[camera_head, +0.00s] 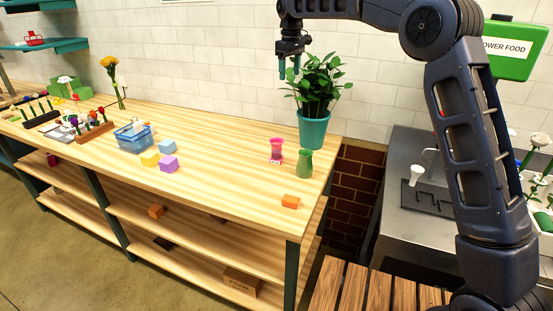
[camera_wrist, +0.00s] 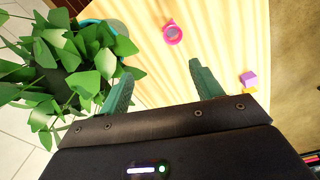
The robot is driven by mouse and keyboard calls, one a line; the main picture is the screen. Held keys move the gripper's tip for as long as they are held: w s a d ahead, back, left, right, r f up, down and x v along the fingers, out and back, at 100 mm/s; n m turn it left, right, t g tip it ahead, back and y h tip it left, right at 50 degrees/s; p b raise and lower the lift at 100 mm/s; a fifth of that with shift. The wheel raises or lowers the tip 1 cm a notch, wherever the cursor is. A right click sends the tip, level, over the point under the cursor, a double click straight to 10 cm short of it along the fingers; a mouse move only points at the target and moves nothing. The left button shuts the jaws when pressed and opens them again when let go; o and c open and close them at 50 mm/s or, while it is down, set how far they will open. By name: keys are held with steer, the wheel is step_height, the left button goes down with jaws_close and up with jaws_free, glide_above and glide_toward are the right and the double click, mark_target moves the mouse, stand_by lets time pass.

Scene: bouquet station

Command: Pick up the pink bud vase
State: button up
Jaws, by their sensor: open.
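The pink bud vase (camera_head: 276,150) stands upright near the right end of the wooden workbench, left of and slightly behind a green vase (camera_head: 305,163). In the wrist view the pink bud vase (camera_wrist: 173,32) shows from above at the top middle, beyond my fingertips. My gripper (camera_head: 289,72) hangs fingers-down above the back of the bench, in front of the wall and beside the plant's leaves. In the wrist view my gripper (camera_wrist: 162,70) has its two green fingers apart with nothing between them.
A leafy plant in a teal pot (camera_head: 313,130) stands close by, its leaves (camera_wrist: 75,60) beside one finger. Bench between is clear.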

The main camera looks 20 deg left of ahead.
glide_above(277, 148)
steer(key=w+a, duration=0.1)
steer(key=w, duration=0.1)
step_height(277, 148, down, 2)
steer(key=f, duration=0.1)
steer(key=shift+n, duration=0.4)
steer(key=f, duration=2.4)
steer(key=shift+w+a+f, duration=0.1)
steer(key=shift+a+f, duration=0.2)
steer(key=shift+f, duration=0.1)
steer(key=shift+s+d+f, duration=0.1)
steer(key=shift+d+f, duration=0.1)
steer(key=shift+f, duration=1.15)
steer(key=shift+s+d+f, duration=0.1)
steer(key=shift+d+f, duration=0.05)
steer(key=shift+f, duration=1.2)
steer(key=c, duration=1.3)
